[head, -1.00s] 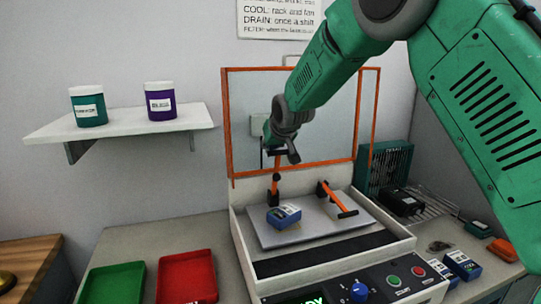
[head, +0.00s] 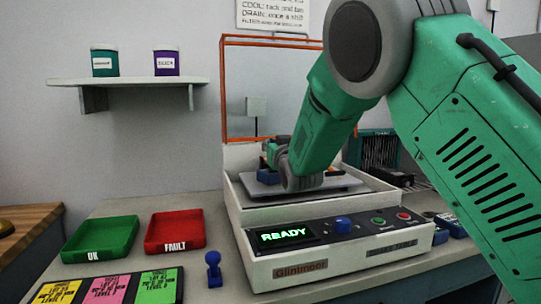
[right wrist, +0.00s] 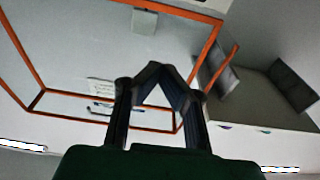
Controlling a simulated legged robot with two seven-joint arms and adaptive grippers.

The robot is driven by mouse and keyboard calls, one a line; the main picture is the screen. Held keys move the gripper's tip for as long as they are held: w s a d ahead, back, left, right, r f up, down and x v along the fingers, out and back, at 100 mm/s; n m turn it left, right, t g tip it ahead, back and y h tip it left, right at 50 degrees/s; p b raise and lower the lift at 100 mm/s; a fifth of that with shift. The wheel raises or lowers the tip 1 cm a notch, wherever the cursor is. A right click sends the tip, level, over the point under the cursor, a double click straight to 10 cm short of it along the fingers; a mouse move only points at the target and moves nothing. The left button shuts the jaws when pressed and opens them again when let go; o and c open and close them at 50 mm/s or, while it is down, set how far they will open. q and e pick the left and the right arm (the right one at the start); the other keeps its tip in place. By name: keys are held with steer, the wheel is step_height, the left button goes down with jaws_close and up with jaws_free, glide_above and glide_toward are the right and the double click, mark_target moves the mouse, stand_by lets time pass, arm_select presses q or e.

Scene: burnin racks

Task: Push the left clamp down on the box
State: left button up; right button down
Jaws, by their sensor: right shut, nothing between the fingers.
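The blue box (head: 267,177) sits on the grey plate (head: 335,183) inside the white test station (head: 236,212), partly hidden by my right gripper and wrist. My right gripper (head: 270,156) is low over the plate, right by the box and the place of the left clamp. The left clamp is mostly hidden in the head view, so I cannot tell its angle or whether I touch it. In the right wrist view the fingertips (right wrist: 165,72) meet, with nothing between them. My left gripper is not in view.
The station's raised orange-framed lid (head: 223,95) stands behind. Its front panel shows READY (head: 283,236) beside a blue knob (head: 343,224). A green OK tray (head: 97,252) and a red FAULT tray (head: 175,247) lie at left. A shelf (head: 130,81) holds two jars.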

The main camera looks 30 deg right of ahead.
steer(key=shift+s+f+t+b, duration=0.25)
steer(key=shift+f+b, duration=0.15)
steer(key=shift+f, duration=0.1)
steer(key=shift+s+f+t+b, duration=0.1)
steer(key=shift+f+t+b, duration=0.2)
steer(key=shift+f, duration=0.2)
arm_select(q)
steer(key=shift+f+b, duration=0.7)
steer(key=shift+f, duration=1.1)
arm_select(e)
steer(key=shift+s+a+f, duration=0.1)
steer(key=shift+s+f, duration=0.2)
steer(key=shift+f, duration=0.35)
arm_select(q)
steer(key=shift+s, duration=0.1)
arm_select(e)
step_height(320, 180, up, 10)
